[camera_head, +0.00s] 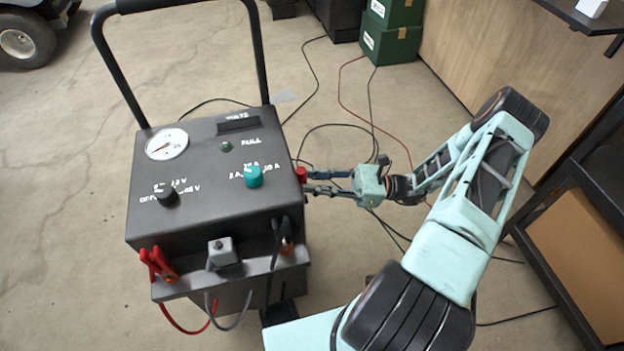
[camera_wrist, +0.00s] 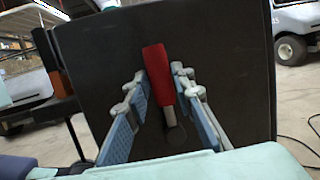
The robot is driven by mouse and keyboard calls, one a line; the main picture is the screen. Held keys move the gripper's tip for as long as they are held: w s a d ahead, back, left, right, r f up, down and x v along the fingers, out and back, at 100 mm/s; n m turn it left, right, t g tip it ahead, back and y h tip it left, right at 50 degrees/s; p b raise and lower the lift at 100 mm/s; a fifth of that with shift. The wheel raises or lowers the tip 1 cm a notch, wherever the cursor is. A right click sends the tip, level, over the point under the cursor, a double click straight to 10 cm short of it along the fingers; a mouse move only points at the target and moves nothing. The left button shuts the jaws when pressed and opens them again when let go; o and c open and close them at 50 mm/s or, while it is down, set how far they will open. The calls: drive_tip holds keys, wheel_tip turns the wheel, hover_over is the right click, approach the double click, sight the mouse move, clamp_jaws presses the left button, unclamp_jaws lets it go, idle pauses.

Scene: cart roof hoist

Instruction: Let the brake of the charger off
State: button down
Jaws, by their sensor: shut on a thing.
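The charger (camera_head: 215,195) is a dark grey cart with a tall black handle, a dial gauge and a knob panel on top. A red-gripped lever (camera_head: 301,175), which looks like the brake, sticks out from its right side. In the wrist view the red lever (camera_wrist: 158,75) stands nearly upright, tilted slightly left, on a short metal shaft against the dark side panel. My gripper (camera_head: 311,182) reaches in from the right. Its fingers (camera_wrist: 160,88) are shut on the red lever, one finger on each side. The cart's wheels are mostly hidden in the head view.
Red and black clamps (camera_head: 158,265) hang at the charger's front with cables below. Cables (camera_head: 340,127) lie on the floor behind my gripper. Green boxes (camera_head: 390,40) stand at the back, and a dark-framed shelf (camera_head: 560,215) is at the right. The floor left of the charger is clear.

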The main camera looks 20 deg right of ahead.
drive_tip(key=c, duration=1.7)
unclamp_jaws()
drive_tip(key=shift+o, duration=0.2)
drive_tip(key=v, duration=1.2)
